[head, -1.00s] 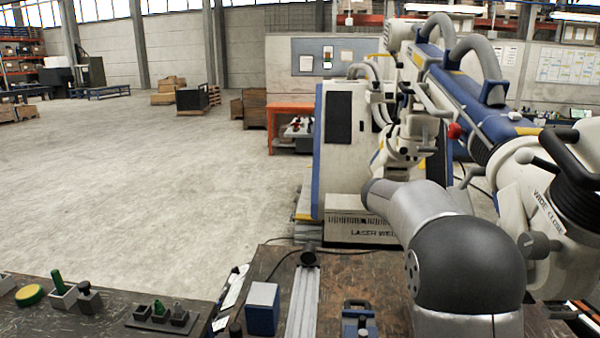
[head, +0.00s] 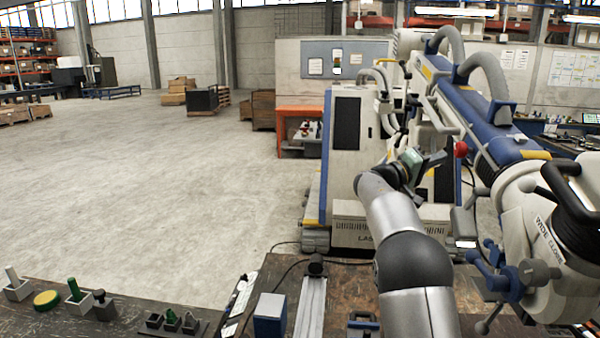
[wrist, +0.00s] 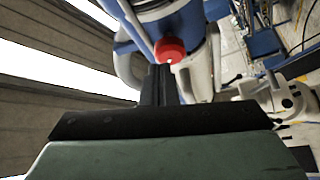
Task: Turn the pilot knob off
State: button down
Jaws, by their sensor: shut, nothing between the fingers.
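A red knob (head: 460,149) sits on the white and blue machine arm at the right of the head view. It also shows at the top centre of the wrist view (wrist: 170,49), just beyond my fingertips. No label shows whether it is the pilot knob. My gripper (wrist: 160,72) is shut and empty, its dark fingers pointing toward the red knob. In the head view my gripper (head: 425,160) is left of the knob and slightly lower. Its fingertips are hard to make out there. I cannot tell whether they touch the knob.
The blue-and-white machine arm (head: 500,140) and its grey hoses stand close to my gripper on the right. A white cabinet (head: 348,190) stands behind my arm. The workbench (head: 140,285) in front holds small parts and a blue box (head: 270,315). Floor at left is open.

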jog(key=d, duration=0.1)
jog(key=d+b, duration=0.1)
jog(key=d, duration=0.3)
jog(key=shift+s+b, duration=0.35)
jog(key=shift+b, duration=0.05)
jog(key=shift+w, duration=0.2)
jog(key=shift+w+f+b, duration=0.25)
jog(key=shift+f+b, duration=0.45)
jog(key=shift+b, duration=0.85)
jog(key=shift+w+f+b, duration=0.3)
jog(key=shift+w+b, duration=0.1)
jog(key=shift+b, duration=0.3)
dwell(0.3)
jog(key=shift+f, duration=0.15)
jog(key=shift+s+f+b, duration=0.25)
jog(key=shift+b, duration=0.6)
